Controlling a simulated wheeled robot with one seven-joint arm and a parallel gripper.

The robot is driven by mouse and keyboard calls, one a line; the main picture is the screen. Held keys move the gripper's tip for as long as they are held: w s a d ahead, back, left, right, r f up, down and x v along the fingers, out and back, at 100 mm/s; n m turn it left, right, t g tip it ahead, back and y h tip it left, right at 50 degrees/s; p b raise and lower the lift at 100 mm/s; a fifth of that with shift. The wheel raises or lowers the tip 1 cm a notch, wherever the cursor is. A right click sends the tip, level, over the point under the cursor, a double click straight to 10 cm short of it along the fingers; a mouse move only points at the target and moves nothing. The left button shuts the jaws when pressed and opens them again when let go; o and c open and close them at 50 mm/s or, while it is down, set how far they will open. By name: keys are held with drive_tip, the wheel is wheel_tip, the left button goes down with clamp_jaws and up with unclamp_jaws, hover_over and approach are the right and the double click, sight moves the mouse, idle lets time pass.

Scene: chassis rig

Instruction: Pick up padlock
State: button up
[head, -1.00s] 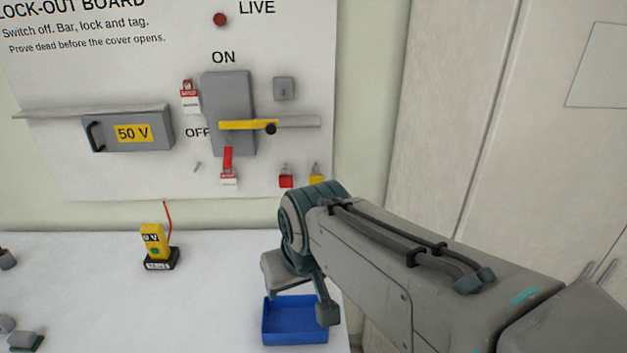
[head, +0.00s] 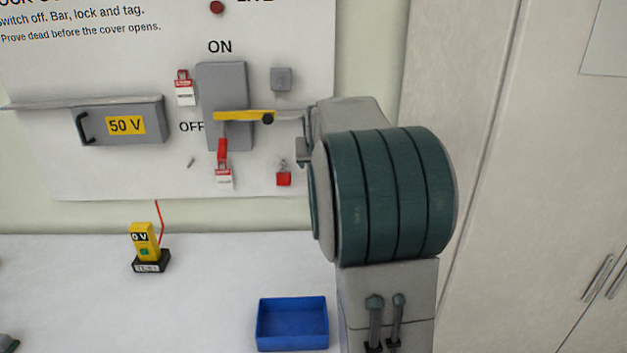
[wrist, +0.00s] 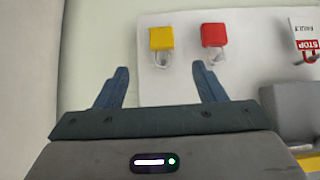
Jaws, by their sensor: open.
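A red padlock (head: 283,178) hangs on the lower right of the lock-out board; it also shows in the wrist view (wrist: 214,35). A yellow padlock (wrist: 161,38) hangs beside it in the wrist view, where the scene appears upside down. My arm hides the yellow one in the head view. My gripper (wrist: 160,70) is open and empty. Its two fingers point toward the board, with the yellow padlock lying between and beyond their tips. The red padlock lies beyond the tip of the finger on the right. I see no contact with either.
The switch box (head: 222,105) has a yellow handle (head: 240,115). Red tagged locks hang near it (head: 185,90). A 50 V cover box (head: 120,125) is at left. A yellow tester (head: 144,240) and blue tray (head: 292,322) stand on the white bench (head: 210,290).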

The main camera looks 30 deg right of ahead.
drive_tip(key=shift+w+r+p+x, duration=0.15)
drive_tip(key=shift+p+x, duration=0.35)
drive_tip(key=shift+x, duration=1.55)
drive_tip(key=shift+w+r+p+x, duration=0.15)
drive_tip(key=shift+p+x, duration=0.3)
drive_tip(key=shift+x, duration=1.55)
drive_tip(key=shift+w+r+p+x, duration=0.1)
drive_tip(key=shift+p+x, duration=0.4)
drive_tip(key=shift+x, duration=1.55)
drive_tip(key=shift+w+f, duration=0.2)
drive_tip(key=shift+f, duration=0.1)
drive_tip(key=c, duration=1.1)
